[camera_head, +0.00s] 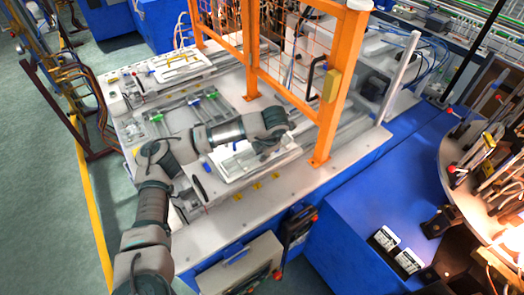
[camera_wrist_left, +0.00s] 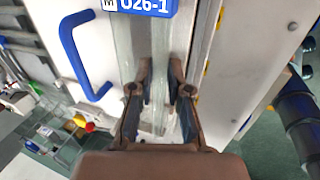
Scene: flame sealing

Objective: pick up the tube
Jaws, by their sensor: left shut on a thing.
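My left gripper (camera_head: 264,150) points down over a pale tray on the white-topped machine, behind my bent left arm. In the left wrist view, its two dark fingers (camera_wrist_left: 161,78) are close together with a narrow gap. A pale, see-through strip shows between and beyond the fingertips; I take the part in the grip to be the tube, but its outline is too faint to tell its ends or tilt. My right gripper is in neither view.
An orange post (camera_head: 331,100) with mesh guarding stands right of my left gripper. A round table (camera_head: 458,158) with burners, one glowing, is at the right. The blue bench top (camera_head: 350,205) is mostly clear.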

